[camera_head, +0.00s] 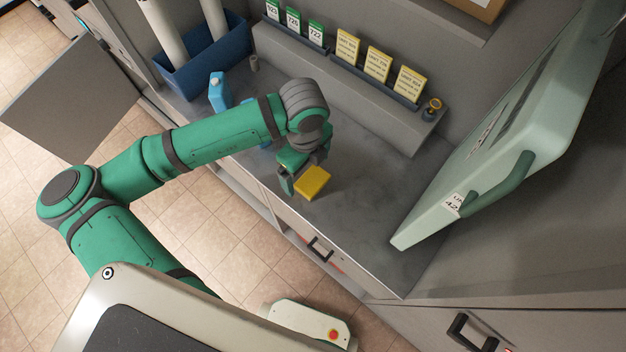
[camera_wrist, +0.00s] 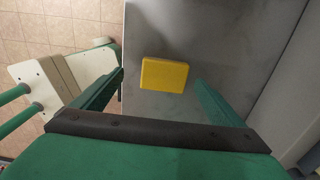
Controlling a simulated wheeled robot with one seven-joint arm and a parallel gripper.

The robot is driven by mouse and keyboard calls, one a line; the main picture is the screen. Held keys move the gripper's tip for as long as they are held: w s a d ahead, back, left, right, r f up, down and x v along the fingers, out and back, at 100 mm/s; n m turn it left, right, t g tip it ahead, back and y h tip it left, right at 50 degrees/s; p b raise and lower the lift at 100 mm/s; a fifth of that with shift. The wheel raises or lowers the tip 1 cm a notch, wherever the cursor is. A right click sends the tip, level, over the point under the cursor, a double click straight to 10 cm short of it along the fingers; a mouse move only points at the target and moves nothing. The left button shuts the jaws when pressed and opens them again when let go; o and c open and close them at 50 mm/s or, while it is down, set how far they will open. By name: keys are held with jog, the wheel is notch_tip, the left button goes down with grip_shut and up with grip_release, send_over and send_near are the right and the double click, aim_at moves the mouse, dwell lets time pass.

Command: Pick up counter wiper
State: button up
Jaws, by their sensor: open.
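The counter wiper looks like a small yellow block (camera_head: 313,183) lying flat on the grey counter (camera_head: 350,215) near its front edge. In the wrist view the yellow block (camera_wrist: 165,75) lies between and beyond the two green fingers. My gripper (camera_head: 300,180) is over the counter, close beside the block on its left in the head view. In the wrist view my gripper (camera_wrist: 160,85) has its fingers spread wide with nothing held between them. Whether the fingertips are level with the block or above it is hard to tell.
A large pale green door panel with a handle (camera_head: 500,185) stands at the right. A raised ledge (camera_head: 340,75) with green and yellow cards runs along the back. A blue bottle (camera_head: 219,92) and a blue bin (camera_head: 205,70) are at the back left. The counter right of the block is clear.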

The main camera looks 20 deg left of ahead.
aim_at(310, 178)
jog(key=f, duration=0.5)
jog(key=shift+w+d, duration=0.35)
jog(key=shift+w, duration=0.05)
jog(key=c, duration=1.3)
jog(key=shift+o, duration=0.2)
jog(key=shift+r, duration=0.15)
